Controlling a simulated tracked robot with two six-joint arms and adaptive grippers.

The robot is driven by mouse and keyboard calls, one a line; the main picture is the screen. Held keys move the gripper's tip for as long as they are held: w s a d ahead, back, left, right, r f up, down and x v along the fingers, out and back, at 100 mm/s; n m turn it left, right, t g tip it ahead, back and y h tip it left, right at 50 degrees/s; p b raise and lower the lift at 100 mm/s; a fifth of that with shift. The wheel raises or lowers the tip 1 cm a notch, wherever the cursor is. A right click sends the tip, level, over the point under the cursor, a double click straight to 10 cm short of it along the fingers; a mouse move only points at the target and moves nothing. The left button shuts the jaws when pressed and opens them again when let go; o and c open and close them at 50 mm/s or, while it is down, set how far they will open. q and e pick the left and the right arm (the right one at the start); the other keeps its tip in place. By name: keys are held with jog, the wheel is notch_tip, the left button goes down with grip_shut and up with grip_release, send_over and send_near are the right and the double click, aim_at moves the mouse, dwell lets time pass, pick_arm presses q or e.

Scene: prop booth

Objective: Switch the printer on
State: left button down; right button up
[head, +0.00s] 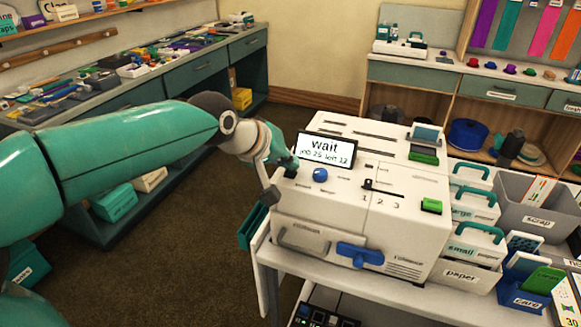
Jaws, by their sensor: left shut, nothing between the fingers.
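The printer (345,215) is a large white machine on a white stand. Its screen (325,149) is lit and reads "wait", with a smaller line about a job and "left 12". A blue round knob (320,175) sits below the screen, and a small dark control (291,173) is left of it. A dark slider (383,191) marked 1 2 3 and a green button (431,205) are further right. My left gripper (286,163) is shut and empty at the printer's back left corner, by the dark control; I cannot tell whether they touch. My right gripper is out of view.
A blue lever (360,254) and a grey handle (303,238) stick out of the printer's front. Bins for paper (468,276) and scrap (538,225) crowd its right side. A cluttered counter (190,60) runs along the left wall. Open floor lies between.

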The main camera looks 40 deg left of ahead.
aim_at(288, 172)
pick_arm(q)
jog(key=shift+r, duration=0.1)
notch_tip(288, 172, up, 6)
jog(key=p, duration=0.4)
jog(key=shift+p, duration=0.4)
dwell(0.3)
